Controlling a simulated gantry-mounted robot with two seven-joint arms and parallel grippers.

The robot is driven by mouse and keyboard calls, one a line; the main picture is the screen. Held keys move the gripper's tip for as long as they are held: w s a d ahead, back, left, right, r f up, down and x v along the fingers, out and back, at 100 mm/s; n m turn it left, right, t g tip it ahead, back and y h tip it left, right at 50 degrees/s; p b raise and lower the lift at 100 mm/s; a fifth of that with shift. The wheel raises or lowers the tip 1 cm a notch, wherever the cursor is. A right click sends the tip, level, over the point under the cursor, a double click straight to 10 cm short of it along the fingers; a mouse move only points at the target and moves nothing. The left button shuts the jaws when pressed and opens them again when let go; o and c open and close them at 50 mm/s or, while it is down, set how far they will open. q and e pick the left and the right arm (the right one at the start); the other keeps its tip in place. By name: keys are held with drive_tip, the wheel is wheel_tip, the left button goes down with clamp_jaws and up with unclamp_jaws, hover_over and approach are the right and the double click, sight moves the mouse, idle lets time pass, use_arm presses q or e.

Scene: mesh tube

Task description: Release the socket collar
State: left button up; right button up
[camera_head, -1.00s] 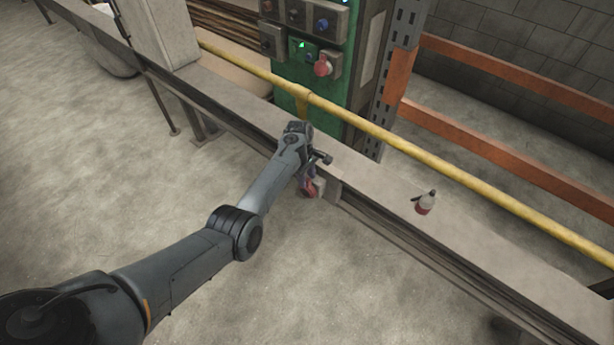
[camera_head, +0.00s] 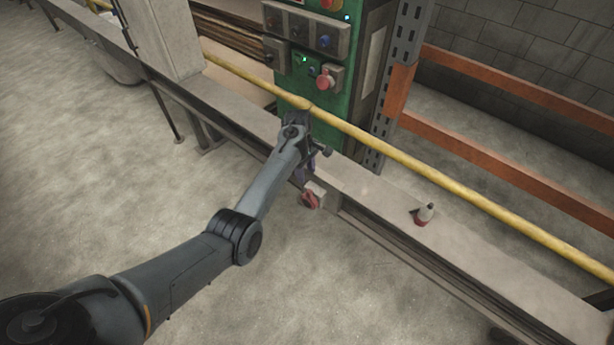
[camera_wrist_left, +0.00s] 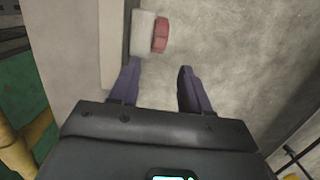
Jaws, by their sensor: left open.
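A red round socket collar (camera_head: 310,200) sits on a small pale box (camera_head: 317,190) on the front side of the ledge. My left gripper (camera_head: 305,170) is just above it in the head view, and the collar shows clear of the fingers. In the left wrist view the red collar (camera_wrist_left: 160,35) and its pale box (camera_wrist_left: 143,35) lie beyond the tips of my open left gripper (camera_wrist_left: 158,66). Nothing is between the two purple fingers but a view of the floor. My right gripper is in neither view.
A long concrete ledge (camera_head: 385,210) runs across, with a yellow pipe (camera_head: 430,167) above it. A green panel (camera_head: 345,100) with switch boxes and a red socket (camera_head: 325,82) stands behind. The floor in front is free.

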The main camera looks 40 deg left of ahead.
use_arm(q)
wheel_tip(320, 180, up, 2)
drive_tip(key=shift+a, duration=0.1)
idle(0.4)
